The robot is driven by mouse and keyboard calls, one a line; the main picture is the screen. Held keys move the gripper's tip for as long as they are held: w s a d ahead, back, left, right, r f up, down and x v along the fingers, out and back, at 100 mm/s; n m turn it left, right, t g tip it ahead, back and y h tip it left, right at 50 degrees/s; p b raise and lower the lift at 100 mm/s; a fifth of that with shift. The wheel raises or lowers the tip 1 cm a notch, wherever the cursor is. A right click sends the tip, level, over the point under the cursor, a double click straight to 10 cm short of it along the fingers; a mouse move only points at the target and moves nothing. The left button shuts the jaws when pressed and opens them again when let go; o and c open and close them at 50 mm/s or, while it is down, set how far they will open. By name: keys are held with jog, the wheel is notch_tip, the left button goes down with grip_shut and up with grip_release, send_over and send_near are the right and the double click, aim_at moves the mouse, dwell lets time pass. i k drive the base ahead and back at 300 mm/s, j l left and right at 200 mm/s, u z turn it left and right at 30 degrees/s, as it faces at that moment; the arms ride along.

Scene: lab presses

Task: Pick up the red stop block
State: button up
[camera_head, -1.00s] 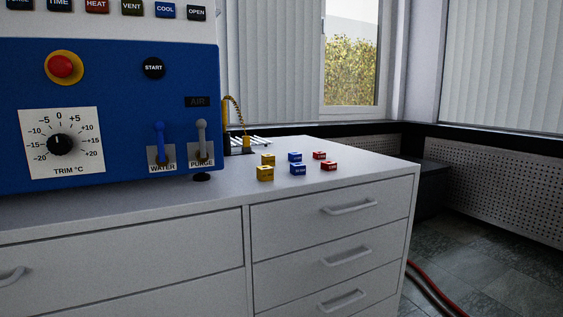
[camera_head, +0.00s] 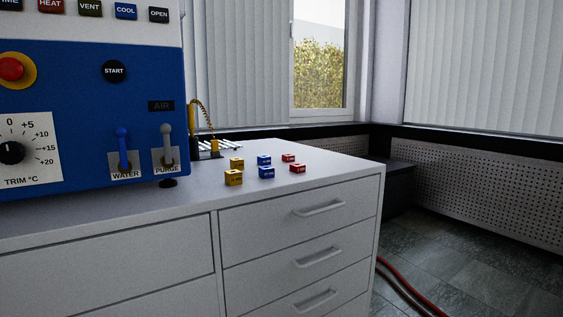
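Two small red blocks stand on the white counter at the right of the blue panel. The nearer red block (camera_head: 297,168) has a dark label on its front. The farther red block (camera_head: 289,157) is a little behind and to the left of it. The labels are too small to read, so I cannot tell which is the stop block. My gripper is not in view.
Two blue blocks (camera_head: 266,172) and two yellow blocks (camera_head: 233,177) stand left of the red ones on the counter (camera_head: 330,172). The blue press panel (camera_head: 85,110) with levers fills the left. A red hose (camera_head: 405,285) runs on the floor.

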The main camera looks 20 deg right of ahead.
aim_at(297, 168)
jog(key=u, duration=1.15)
jog(key=z, duration=1.25)
jog(key=u, duration=0.45)
jog(key=i+l+u, duration=0.4)
jog(key=l, duration=0.3)
jog(key=i+l+u, duration=0.2)
jog(key=l, duration=0.2)
